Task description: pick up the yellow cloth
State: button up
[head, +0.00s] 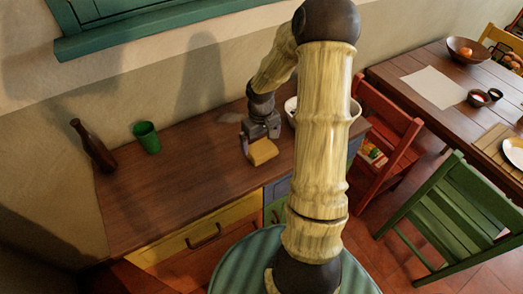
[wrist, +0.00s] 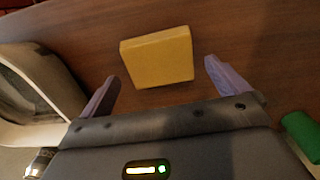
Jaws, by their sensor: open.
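The yellow cloth (head: 263,152) is a folded, block-like pad lying on the brown wooden top of a cabinet in the head view. In the wrist view the yellow cloth (wrist: 158,57) lies just beyond the fingertips, roughly centred between them. My gripper (head: 259,142) is over the cloth with its fingers pointing down. In the wrist view my gripper (wrist: 160,82) is open, with one purple-grey finger on each side and nothing held. I cannot tell the exact height of the fingertips above the wood.
A green cup (head: 147,138) and a dark red bottle (head: 94,146) stand at the left of the cabinet top (head: 190,190). A white bowl (head: 291,108), partly hidden by my arm, is right of the cloth. Wood left of the cloth is clear. A red chair (head: 385,130) stands further right.

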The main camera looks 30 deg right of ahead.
aim_at(262, 148)
notch_tip(262, 148, down, 4)
jog(key=shift+f, duration=0.1)
jog(key=shift+s, duration=0.1)
jog(key=shift+d, duration=0.1)
dwell(0.3)
jog(key=c, duration=0.7)
